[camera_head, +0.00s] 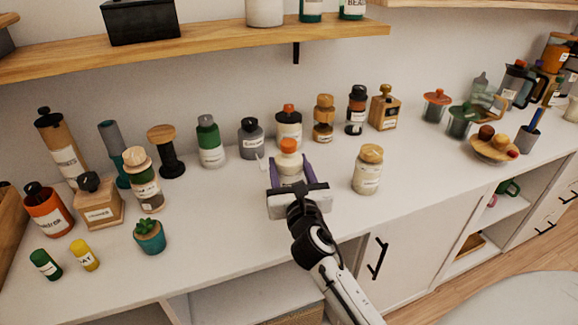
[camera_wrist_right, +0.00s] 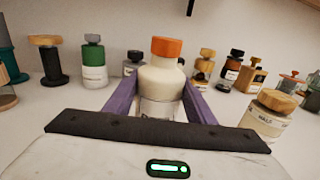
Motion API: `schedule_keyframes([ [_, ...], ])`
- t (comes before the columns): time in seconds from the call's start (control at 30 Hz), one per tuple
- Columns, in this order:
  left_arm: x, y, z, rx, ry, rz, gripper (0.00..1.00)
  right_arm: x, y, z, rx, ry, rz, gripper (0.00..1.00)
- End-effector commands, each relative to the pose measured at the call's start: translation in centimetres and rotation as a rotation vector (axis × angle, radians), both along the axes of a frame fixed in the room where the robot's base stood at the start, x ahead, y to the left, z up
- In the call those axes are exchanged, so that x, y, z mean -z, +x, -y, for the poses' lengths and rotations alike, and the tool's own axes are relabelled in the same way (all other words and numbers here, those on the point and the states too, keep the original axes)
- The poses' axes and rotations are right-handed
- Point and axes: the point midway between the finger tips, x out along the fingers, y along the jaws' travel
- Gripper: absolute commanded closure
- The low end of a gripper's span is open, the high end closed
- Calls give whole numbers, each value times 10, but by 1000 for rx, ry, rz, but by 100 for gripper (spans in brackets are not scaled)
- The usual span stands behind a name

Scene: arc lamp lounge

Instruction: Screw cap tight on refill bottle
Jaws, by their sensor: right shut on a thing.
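A cream bottle with an orange cap stands upright on the white counter near the middle of the head view. Its orange cap (camera_head: 289,145) sits on top of the neck, and the cap also shows in the right wrist view (camera_wrist_right: 166,47). The bottle body (camera_wrist_right: 162,82) is between the two purple fingers of my right gripper (camera_head: 289,172). My right gripper is shut on the bottle body, below the cap. How tight the cap is cannot be seen. The bottle's lower part is hidden behind my gripper. My left gripper is not in view.
A jar with a wooden lid (camera_head: 367,168) stands close to the right of my gripper.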

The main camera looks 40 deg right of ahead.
Motion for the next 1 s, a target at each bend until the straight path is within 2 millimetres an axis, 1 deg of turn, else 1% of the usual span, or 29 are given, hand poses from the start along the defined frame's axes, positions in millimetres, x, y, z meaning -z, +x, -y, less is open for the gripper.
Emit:
schedule_keyframes([
  [0.03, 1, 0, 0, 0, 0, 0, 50, 2, 0, 0, 0, 0, -1, 47],
  [0.1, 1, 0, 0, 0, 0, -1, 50, 1, 0, 0, 0, 0, -1, 35],
  [0.13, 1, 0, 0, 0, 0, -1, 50, 1, 0, 0, 0, 0, -1, 31],
  [0.37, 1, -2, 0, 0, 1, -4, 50, 1, 0, 0, 0, 0, -1, 31],
  [0.47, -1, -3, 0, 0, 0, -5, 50, -3, 0, 0, 0, 0, -1, 31],
  [0.57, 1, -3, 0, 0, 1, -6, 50, -1, -10, -5, -1, -1, -4, 31],
  [0.8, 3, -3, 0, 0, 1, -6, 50, 0, -48, -22, 0, 2, -4, 31],
  [0.9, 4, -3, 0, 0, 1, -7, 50, -1, -59, -27, 0, 1, -3, 31],
  [1.0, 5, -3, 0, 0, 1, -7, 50, -2, -66, -30, 0, 0, -1, 31],
])
